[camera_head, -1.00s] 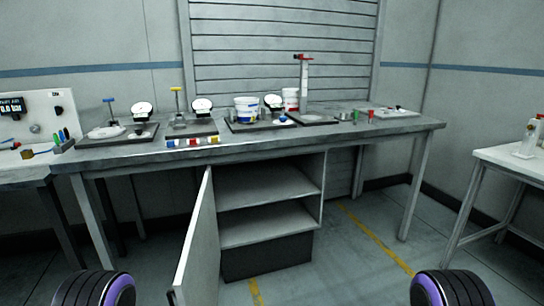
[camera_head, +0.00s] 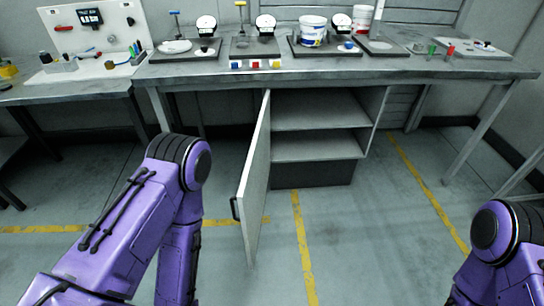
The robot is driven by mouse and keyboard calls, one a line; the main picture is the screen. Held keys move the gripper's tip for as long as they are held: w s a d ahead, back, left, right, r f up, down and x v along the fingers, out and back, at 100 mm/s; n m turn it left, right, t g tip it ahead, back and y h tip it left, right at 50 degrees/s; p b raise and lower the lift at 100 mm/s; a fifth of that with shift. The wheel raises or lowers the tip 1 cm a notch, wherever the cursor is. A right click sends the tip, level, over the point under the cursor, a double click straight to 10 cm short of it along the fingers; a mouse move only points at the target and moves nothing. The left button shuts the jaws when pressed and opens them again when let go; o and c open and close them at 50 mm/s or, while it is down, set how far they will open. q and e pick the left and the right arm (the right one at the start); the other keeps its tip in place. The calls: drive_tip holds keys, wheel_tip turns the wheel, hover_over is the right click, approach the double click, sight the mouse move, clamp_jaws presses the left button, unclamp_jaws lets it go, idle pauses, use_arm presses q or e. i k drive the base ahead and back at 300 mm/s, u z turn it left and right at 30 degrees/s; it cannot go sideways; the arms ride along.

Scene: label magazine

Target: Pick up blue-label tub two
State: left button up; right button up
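A white tub with a blue label (camera_head: 313,31) stands on a dark tray on the workbench, right of the middle. Another white tub with red on it (camera_head: 362,19) stands just behind and to its right. I cannot read a number on either tub. My two purple arms show at the lower left and lower right. Both grippers are out of view, and nothing of mine touches the tubs.
The grey workbench (camera_head: 430,68) carries several trays with round dials. Below it an open cabinet (camera_head: 318,147) has its door (camera_head: 255,185) swung out toward me. A side bench with a white panel (camera_head: 97,40) stands left.

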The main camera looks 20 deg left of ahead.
sight(312, 28)
drive_tip(key=z, duration=2.45)
drive_tip(key=k, duration=1.45)
drive_tip(key=u, duration=2.15)
drive_tip(key=i, duration=1)
